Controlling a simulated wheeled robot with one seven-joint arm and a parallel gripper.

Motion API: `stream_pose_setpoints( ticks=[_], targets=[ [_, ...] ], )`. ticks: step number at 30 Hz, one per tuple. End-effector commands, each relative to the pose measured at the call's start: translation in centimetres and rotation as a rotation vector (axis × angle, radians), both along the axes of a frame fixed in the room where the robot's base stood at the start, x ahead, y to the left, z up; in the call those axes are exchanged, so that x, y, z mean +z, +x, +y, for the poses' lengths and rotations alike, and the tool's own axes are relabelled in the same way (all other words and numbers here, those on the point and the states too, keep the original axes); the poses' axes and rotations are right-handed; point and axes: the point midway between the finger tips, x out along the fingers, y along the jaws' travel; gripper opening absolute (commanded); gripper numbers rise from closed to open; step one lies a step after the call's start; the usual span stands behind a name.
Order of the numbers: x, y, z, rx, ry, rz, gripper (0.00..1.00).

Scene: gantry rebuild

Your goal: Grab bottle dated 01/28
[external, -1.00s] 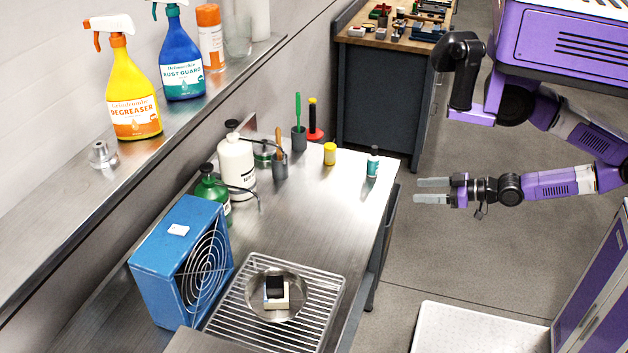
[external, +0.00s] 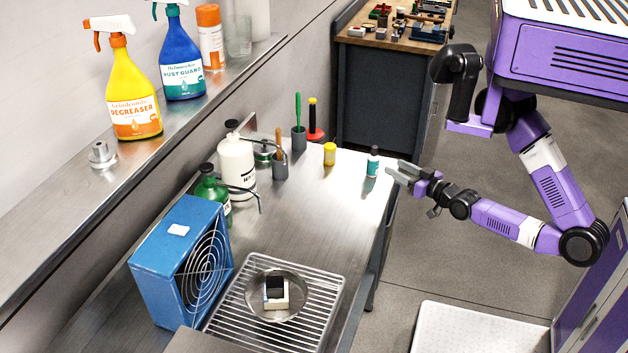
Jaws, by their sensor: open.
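A small teal bottle with a dark cap and a pale label (external: 373,162) stands upright near the right edge of the steel bench (external: 330,215). A small yellow bottle (external: 330,154) stands upright to its left. Any dates on them are too small to read. My gripper (external: 396,174) is open and empty at the bench's right edge. Its fingertips point left, just right of the teal bottle and apart from it.
A blue fan (external: 180,262), a wire rack (external: 328,300) with a round pan, wash bottles (external: 238,165) and tool holders (external: 299,139) stand on the bench. Spray bottles (external: 133,90) stand on the shelf. The bench's middle is clear.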

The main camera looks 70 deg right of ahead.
Motion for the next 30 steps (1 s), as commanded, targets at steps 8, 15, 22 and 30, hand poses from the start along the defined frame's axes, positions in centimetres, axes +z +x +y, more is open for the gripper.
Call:
stream_pose_setpoints(
  ticks=[8, 15, 22, 30],
  targets=[
    [-0.2, 4.6, -6.5, -0.184, -0.067, -0.054, 0.47],
    [-1.6, 6.7, -6.7, -0.176, -0.083, -0.002, 0.47],
    [-1.5, 8.3, -8.0, -0.175, -0.084, -0.003, 0.47],
    [-1.3, 10.3, -9.9, -0.175, -0.084, -0.003, 0.47]
  ],
)
